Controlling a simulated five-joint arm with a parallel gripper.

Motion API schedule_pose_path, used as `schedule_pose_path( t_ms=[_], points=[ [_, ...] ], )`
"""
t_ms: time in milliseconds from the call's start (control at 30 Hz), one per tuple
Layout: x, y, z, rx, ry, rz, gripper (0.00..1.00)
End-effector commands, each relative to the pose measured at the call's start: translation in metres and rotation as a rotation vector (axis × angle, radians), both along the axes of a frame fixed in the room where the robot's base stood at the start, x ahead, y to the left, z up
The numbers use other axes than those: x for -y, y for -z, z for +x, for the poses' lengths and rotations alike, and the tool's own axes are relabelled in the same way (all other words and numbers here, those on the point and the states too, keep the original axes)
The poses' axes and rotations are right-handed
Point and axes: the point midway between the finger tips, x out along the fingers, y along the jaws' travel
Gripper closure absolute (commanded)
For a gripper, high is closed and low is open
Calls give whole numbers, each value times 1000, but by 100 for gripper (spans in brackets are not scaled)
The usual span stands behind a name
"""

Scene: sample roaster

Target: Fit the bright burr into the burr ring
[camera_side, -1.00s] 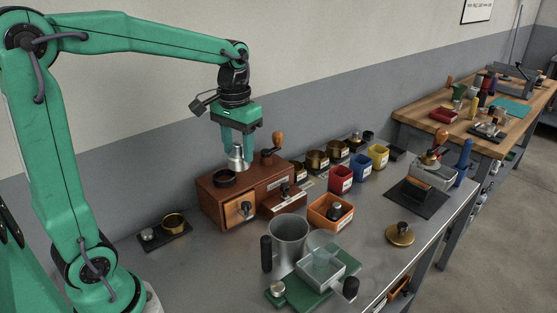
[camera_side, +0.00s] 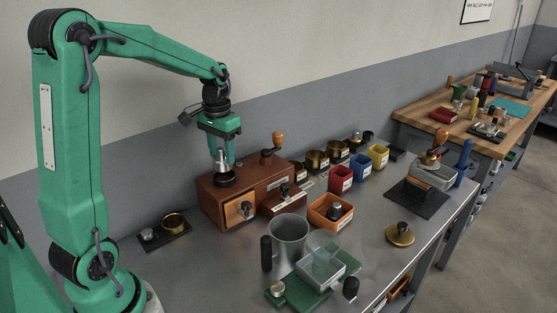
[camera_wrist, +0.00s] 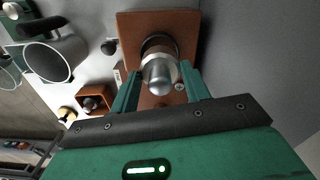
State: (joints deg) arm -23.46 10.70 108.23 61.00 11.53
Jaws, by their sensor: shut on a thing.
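The bright burr (camera_side: 221,167), a silvery metal piece, is between the fingers of my gripper (camera_side: 222,160). My gripper is shut on it, and the burr also shows in the wrist view (camera_wrist: 160,76). The dark burr ring (camera_side: 225,181) sits on top of the wooden grinder box (camera_side: 268,184). In the side view the burr stands upright right at the ring's opening. In the wrist view it covers part of the ring (camera_wrist: 160,39). Its lower end is hidden, so I cannot tell how deep it sits.
A wooden-knobbed crank (camera_side: 278,143) stands up on the box, right of my gripper. A black tray (camera_side: 184,241) with a brass ring lies to the left. A metal pitcher (camera_side: 289,238) and an orange bin (camera_side: 318,219) stand in front.

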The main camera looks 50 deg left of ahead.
Motion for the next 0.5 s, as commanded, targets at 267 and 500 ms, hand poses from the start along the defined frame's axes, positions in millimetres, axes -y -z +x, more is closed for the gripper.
schedule_pose_path(
  t_ms=[267,500],
  points=[
    [1,25,0,-3,0,-2,85],
    [1,39,0,0,0,0,85]
  ],
)
